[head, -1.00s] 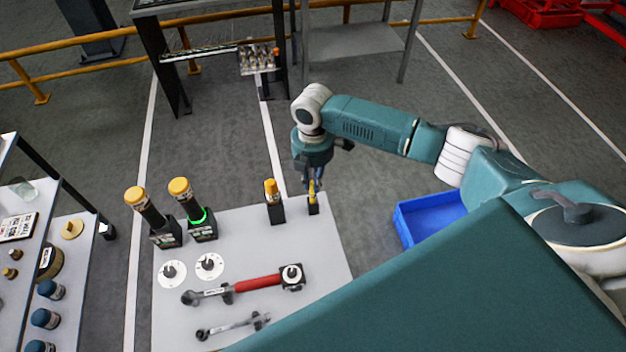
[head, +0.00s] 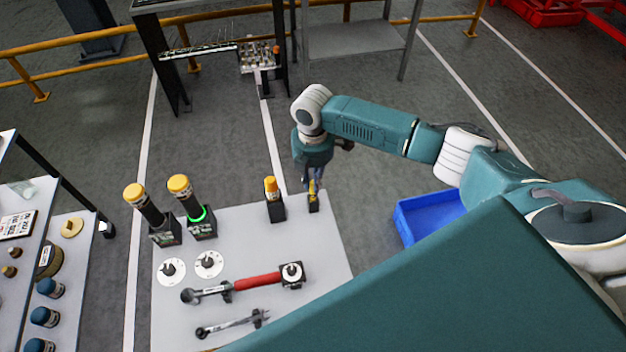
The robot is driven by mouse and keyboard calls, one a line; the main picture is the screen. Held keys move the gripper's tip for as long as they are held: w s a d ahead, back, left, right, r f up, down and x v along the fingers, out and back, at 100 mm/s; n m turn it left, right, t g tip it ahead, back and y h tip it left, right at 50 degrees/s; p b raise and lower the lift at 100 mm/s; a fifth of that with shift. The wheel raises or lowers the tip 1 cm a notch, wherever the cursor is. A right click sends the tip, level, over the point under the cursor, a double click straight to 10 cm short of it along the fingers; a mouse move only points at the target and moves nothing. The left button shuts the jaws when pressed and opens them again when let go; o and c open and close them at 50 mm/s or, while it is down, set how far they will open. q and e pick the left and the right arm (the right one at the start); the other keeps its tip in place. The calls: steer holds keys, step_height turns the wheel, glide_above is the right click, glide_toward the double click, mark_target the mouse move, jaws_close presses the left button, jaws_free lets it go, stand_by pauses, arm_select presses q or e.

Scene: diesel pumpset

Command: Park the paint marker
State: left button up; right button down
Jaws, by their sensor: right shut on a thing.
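My right gripper (head: 313,184) points down at the far right corner of the grey table. It is shut on a slim yellow paint marker (head: 313,190), whose lower end is in or right above a small black holder (head: 313,206). The fingers partly hide the marker, so I cannot tell whether it is fully seated. A second black holder (head: 277,211) just to the left has a thicker marker with a yellow-orange cap (head: 271,184) standing in it. My left gripper is not in view.
A blue bin (head: 428,220) is on the floor to the right.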

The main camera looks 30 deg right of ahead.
steer(key=shift+f, duration=0.5)
steer(key=c, duration=1.7)
jaws_free()
steer(key=shift+o, duration=0.2)
steer(key=shift+r, duration=0.15)
step_height(320, 180, up, 12)
steer(key=shift+f, duration=0.2)
